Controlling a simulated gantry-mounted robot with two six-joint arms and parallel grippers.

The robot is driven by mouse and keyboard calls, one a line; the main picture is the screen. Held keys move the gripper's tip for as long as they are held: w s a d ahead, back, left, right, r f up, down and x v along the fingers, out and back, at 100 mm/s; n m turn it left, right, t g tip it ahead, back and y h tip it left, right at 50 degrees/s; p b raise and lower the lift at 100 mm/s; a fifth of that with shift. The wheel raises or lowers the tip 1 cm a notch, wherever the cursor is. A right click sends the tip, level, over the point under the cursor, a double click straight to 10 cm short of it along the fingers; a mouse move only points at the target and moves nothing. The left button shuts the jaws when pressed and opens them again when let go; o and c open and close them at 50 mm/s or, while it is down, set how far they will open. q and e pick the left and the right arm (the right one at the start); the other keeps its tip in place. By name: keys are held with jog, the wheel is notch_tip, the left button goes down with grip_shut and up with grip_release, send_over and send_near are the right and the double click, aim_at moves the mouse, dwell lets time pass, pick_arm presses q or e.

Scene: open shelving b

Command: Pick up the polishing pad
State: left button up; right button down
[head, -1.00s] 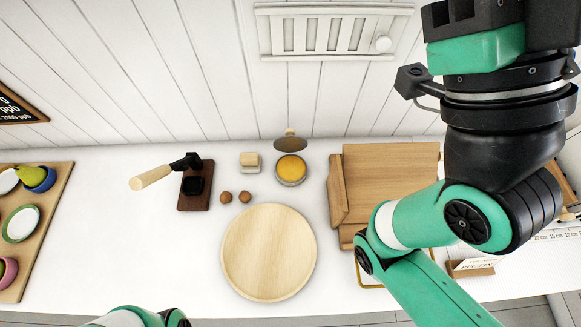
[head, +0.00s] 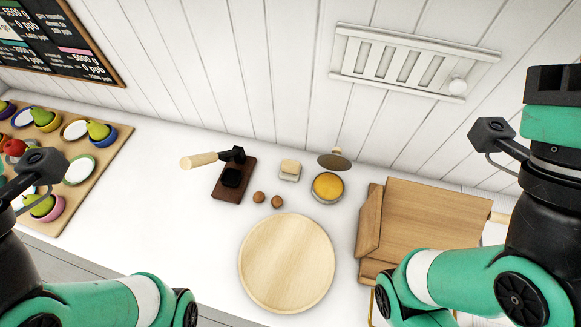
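No object is clearly marked as the polishing pad. The likeliest is a small beige block on a pale base (head: 289,170), standing on the white counter left of a round tin with a yellow fill (head: 327,187). A brown disc (head: 334,160) stands tilted behind the tin. My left arm shows at the lower left and my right arm at the lower right. Neither gripper's fingertips show, and neither arm touches the block.
A brown board with a black block (head: 232,178), a wooden-handled tool (head: 212,158) and two brown balls (head: 259,197) stand nearby. A round wooden board (head: 287,262) lies in front. A wooden rack (head: 430,235) stands right; a tray with bowls and fruit (head: 105,165) lies left.

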grip_release()
dwell(0.6)
